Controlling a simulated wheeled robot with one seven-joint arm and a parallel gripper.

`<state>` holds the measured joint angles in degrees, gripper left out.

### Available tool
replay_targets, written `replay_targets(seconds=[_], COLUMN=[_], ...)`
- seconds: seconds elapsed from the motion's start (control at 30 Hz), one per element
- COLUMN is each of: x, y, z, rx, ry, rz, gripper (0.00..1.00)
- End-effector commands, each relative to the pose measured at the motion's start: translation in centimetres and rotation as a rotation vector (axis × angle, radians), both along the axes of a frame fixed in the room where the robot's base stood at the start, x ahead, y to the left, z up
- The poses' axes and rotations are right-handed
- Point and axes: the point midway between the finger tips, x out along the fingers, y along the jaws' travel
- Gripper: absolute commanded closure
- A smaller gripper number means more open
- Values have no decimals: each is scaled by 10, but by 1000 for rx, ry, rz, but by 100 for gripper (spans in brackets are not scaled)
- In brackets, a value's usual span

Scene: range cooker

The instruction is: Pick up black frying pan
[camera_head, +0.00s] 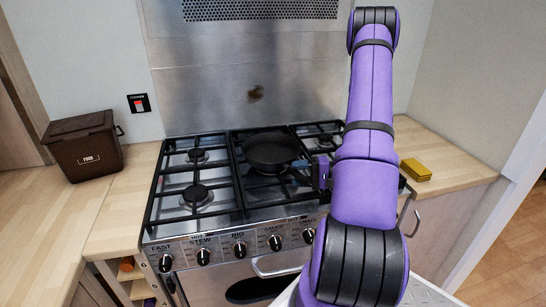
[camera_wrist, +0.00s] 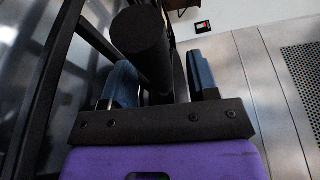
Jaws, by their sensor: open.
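The black frying pan (camera_head: 271,149) sits on the cooker's back middle grate. Its handle points right, toward my gripper (camera_head: 318,172), and the handle's far part is hidden behind my arm in the head view. In the wrist view the dark pan (camera_wrist: 140,32) is ahead of my gripper (camera_wrist: 162,78). A dark bar that looks like its handle runs down between the two blue-grey fingers. The fingers are apart, one on each side of it. I cannot tell whether either touches it.
Black grates (camera_head: 197,196) surround the pan, and a steel splashback (camera_head: 215,95) rises behind it. A brown food box (camera_head: 85,146) stands on the left counter. A yellow block (camera_head: 416,170) lies on the right counter. Knobs line the cooker front.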

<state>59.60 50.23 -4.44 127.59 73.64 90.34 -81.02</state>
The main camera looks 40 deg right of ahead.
Motion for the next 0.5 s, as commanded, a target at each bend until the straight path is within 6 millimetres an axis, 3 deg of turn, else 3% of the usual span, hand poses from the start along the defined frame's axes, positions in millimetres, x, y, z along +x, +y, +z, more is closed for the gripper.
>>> replay_targets(seconds=[0.3,0.5], x=[4,4], y=[4,4], z=[0,0], rx=[-2,-2], ry=[0,0], rz=[-1,-1], gripper=[46,92])
